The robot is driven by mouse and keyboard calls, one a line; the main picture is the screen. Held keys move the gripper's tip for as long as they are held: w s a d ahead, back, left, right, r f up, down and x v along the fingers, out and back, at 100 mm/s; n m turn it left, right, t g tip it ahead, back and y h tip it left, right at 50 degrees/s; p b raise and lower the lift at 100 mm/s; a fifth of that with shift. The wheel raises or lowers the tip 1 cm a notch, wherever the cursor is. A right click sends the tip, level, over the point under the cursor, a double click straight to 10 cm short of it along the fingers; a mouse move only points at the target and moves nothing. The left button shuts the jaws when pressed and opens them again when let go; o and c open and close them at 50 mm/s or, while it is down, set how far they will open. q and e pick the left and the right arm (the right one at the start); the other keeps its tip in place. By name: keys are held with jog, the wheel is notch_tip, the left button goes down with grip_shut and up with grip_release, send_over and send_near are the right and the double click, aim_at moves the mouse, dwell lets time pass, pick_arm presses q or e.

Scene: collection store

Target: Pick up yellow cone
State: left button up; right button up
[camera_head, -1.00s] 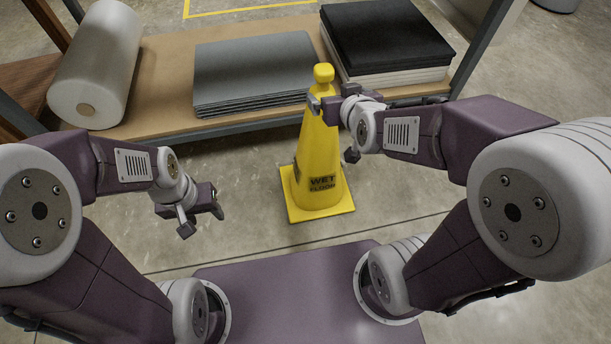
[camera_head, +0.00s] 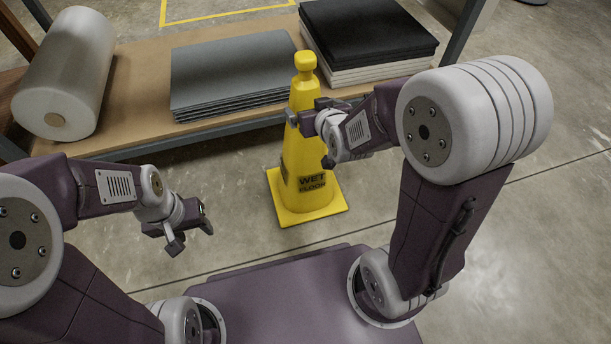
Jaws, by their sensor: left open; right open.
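A yellow wet-floor cone (camera_head: 300,185) with a square base and knobbed top stands upright on the concrete floor in front of the low shelf. My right gripper (camera_head: 309,139) is open at the cone's upper body, below the knob. One finger shows at the cone's left side and the other low on its right. The gripper hides part of the cone, and I cannot tell whether the fingers touch it. My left gripper (camera_head: 189,236) is open and empty, to the left of the cone and apart from it.
The low wooden shelf (camera_head: 140,120) behind the cone bears a white roll (camera_head: 65,75), a stack of grey sheets (camera_head: 230,72) and a stack of black and white slabs (camera_head: 365,35). Bare floor (camera_head: 530,210) lies to the right.

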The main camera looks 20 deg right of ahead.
jog(key=shift+r, duration=0.15)
jog(key=w+p, duration=0.1)
jog(key=p, duration=0.5)
jog(key=shift+a, duration=0.15)
jog(key=w+f+b, duration=0.2)
jog(key=w+f, duration=0.1)
jog(key=shift+a+b, duration=0.2)
jog(key=shift+b, duration=0.1)
jog(key=shift+w, duration=0.25)
jog(key=c, duration=1.8)
jog(key=shift+r, duration=0.1)
jog(key=shift+c, duration=1.3)
jog(key=shift+r, duration=0.15)
